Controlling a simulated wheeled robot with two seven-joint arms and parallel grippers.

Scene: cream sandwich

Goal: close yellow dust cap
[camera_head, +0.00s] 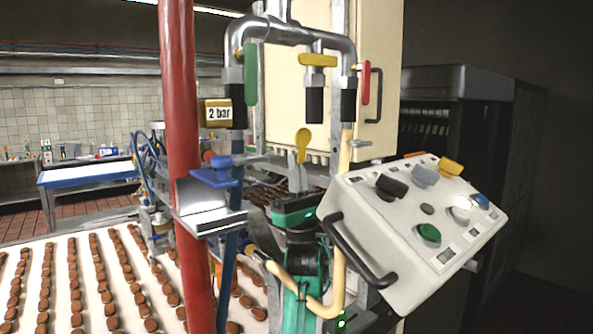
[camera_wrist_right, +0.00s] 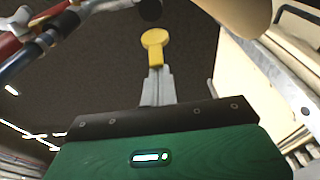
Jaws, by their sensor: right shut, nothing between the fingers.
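The yellow dust cap (camera_head: 303,138) is a small disc with a narrow tab, right at the tips of my right gripper (camera_head: 298,166) in the head view. In the right wrist view the cap (camera_wrist_right: 155,42) stands just beyond the shut grey fingers (camera_wrist_right: 157,80). The fingers are shut with nothing between them; whether they touch the cap cannot be told. Above the cap is a black-ended pipe outlet (camera_head: 315,104) with a yellow lever (camera_head: 317,60); cap and outlet are apart. My left gripper is not in view.
A thick red pipe (camera_head: 180,120) stands left of my right arm. A white control box (camera_head: 400,240) with knobs and a black handle is close on the right. A cream hose (camera_head: 340,210) hangs beside my arm. A conveyor (camera_head: 65,310) carries rows of brown biscuits.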

